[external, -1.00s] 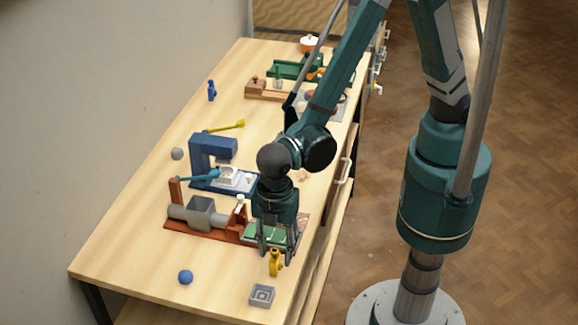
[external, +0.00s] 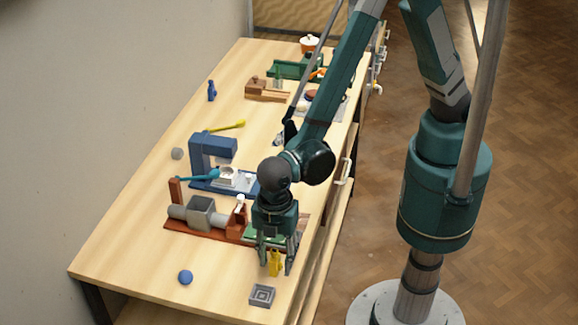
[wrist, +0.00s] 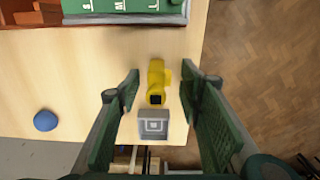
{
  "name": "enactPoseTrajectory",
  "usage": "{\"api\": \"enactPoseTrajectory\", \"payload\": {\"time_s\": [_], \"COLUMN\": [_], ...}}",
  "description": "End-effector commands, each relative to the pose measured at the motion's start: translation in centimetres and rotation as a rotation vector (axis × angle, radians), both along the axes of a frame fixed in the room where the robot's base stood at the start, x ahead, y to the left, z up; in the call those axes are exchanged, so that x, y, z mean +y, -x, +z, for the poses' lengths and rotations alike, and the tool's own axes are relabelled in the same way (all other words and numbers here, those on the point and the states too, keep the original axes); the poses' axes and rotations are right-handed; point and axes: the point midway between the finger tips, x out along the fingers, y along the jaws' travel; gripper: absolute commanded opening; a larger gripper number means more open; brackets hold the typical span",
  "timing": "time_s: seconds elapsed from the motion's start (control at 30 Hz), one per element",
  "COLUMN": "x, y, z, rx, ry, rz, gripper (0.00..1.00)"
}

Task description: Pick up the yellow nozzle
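The yellow nozzle (external: 275,262) stands on the table near its front right edge. In the wrist view the nozzle (wrist: 157,82) lies between my two fingers, with a dark square opening facing the camera. My gripper (external: 277,268) points down over the nozzle, one finger on each side. In the wrist view my gripper (wrist: 160,85) is open, with a clear gap between the nozzle and each finger pad. The nozzle's lower part is partly hidden by the fingers in the external view.
A grey square block (external: 262,295) sits close to the nozzle, towards the table's near end. A blue ball (external: 185,277) lies to the left. A red-brown fixture (external: 190,228) and a green tray marked with letters (wrist: 125,8) stand behind. The table's right edge is close.

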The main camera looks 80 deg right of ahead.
Motion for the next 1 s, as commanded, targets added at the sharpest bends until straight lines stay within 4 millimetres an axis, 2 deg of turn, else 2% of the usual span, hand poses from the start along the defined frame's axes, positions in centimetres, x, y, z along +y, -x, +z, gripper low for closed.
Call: {"api": "enactPoseTrajectory", "payload": {"time_s": [0.23, 0.83, 0.87, 1.0], "x": [0.0, 0.0, 0.0, 0.0], "y": [0.0, 0.0, 0.0, 0.0], "z": [-1.5, -1.6, -1.6, -1.6], "rx": [0.000, 0.000, 0.000, 0.000], "ry": [0.000, 0.000, 0.000, 0.000], "rz": [0.000, 0.000, 0.000, 0.000], "gripper": [0.37, 0.37, 0.35, 0.17]}}
